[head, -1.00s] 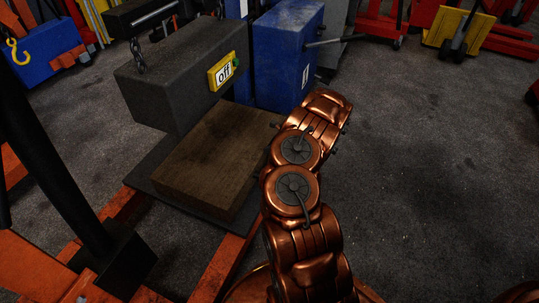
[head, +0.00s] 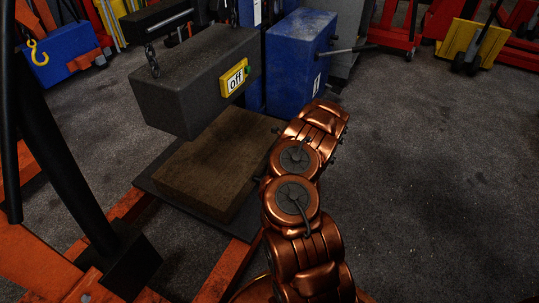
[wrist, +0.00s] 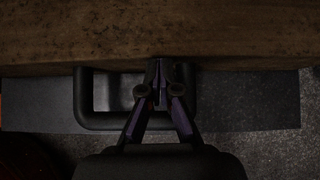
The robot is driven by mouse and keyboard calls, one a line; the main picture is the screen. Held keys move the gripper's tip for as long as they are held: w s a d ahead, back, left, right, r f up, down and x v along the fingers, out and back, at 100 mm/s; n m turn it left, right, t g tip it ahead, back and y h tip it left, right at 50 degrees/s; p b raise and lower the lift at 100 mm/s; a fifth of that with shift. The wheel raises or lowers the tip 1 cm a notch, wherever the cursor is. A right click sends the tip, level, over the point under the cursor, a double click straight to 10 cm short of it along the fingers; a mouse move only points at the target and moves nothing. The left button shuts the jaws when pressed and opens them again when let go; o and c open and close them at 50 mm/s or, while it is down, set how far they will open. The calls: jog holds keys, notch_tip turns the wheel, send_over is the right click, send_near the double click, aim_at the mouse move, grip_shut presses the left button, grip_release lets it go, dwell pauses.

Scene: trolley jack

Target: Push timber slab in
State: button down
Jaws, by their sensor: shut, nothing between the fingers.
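The timber slab (head: 210,165) is a thick brown block lying flat on a dark plate (head: 160,193). It is partly under a dark grey hanging block (head: 190,85) with a yellow "off" label (head: 233,78). In the wrist view the slab (wrist: 150,35) fills the top. My gripper (wrist: 160,65) is shut and empty, its fingertips at the slab's near edge; contact is hard to confirm. A black rectangular loop (wrist: 84,100) shows around and behind the fingers. In the head view my copper arm hides the gripper and the slab's right side.
Orange jack rails (head: 228,262) run below the plate, and a black post (head: 65,150) stands at the left. A blue box (head: 298,65) with a lever stands behind the slab. Open floor (head: 430,180) lies to the right.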

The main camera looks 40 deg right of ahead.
jog(key=s+d, duration=0.1)
jog(key=s, duration=0.2)
jog(key=shift+d+r+p, duration=0.15)
jog(key=shift+d+p, duration=0.2)
jog(key=shift+d, duration=0.05)
jog(key=p+v, duration=0.3)
jog(key=v, duration=0.7)
